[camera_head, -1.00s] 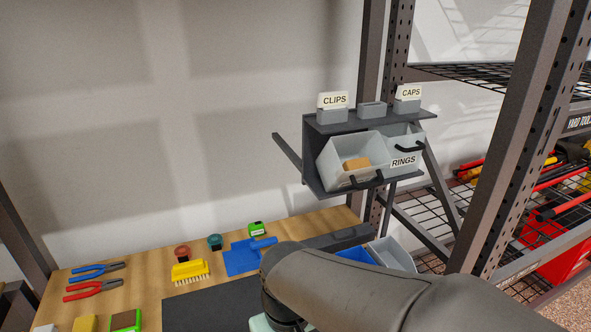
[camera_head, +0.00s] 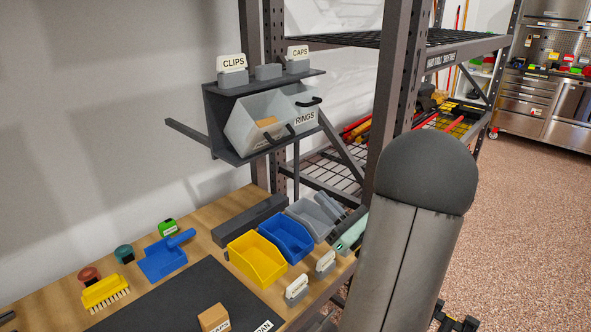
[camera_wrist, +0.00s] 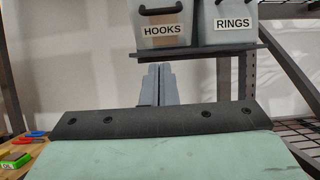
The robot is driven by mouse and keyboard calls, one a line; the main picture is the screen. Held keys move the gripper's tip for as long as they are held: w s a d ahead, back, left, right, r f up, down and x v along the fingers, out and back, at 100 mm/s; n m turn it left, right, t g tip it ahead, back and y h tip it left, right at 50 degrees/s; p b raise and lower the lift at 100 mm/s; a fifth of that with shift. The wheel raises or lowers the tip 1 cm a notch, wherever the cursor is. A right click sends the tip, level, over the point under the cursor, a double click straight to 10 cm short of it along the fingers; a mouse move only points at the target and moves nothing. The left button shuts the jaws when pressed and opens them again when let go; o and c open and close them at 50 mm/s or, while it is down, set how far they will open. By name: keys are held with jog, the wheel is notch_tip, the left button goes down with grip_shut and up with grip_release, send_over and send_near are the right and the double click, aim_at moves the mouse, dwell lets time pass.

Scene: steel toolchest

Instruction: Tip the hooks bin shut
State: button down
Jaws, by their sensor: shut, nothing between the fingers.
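The hooks bin (camera_head: 243,124) is the left grey bin in the dark wall rack (camera_head: 222,144). It is tipped forward, its open top showing a tan block (camera_head: 266,122) inside. In the wrist view its front, labelled HOOKS (camera_wrist: 163,30), and its dark handle (camera_wrist: 160,9) are at the top. My gripper (camera_head: 325,201) is below and right of the rack in the head view, above the bench end. In the wrist view my gripper (camera_wrist: 158,70) has its grey fingers together and empty, pointing toward the area just below the hooks bin, apart from it.
The rings bin (camera_head: 304,118) sits right beside the hooks bin. CLIPS and CAPS holders (camera_head: 233,64) stand on the rack top. Yellow (camera_head: 257,258) and blue (camera_head: 287,238) bins stand on the bench below. Shelving uprights (camera_head: 402,80) rise at the right.

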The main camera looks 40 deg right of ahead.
jog(key=w+r+p, duration=0.3)
jog(key=w+r, duration=0.5)
jog(key=w, duration=0.2)
jog(key=shift+a+r, duration=0.15)
jog(key=shift+a, duration=0.3)
jog(key=shift+r, duration=0.1)
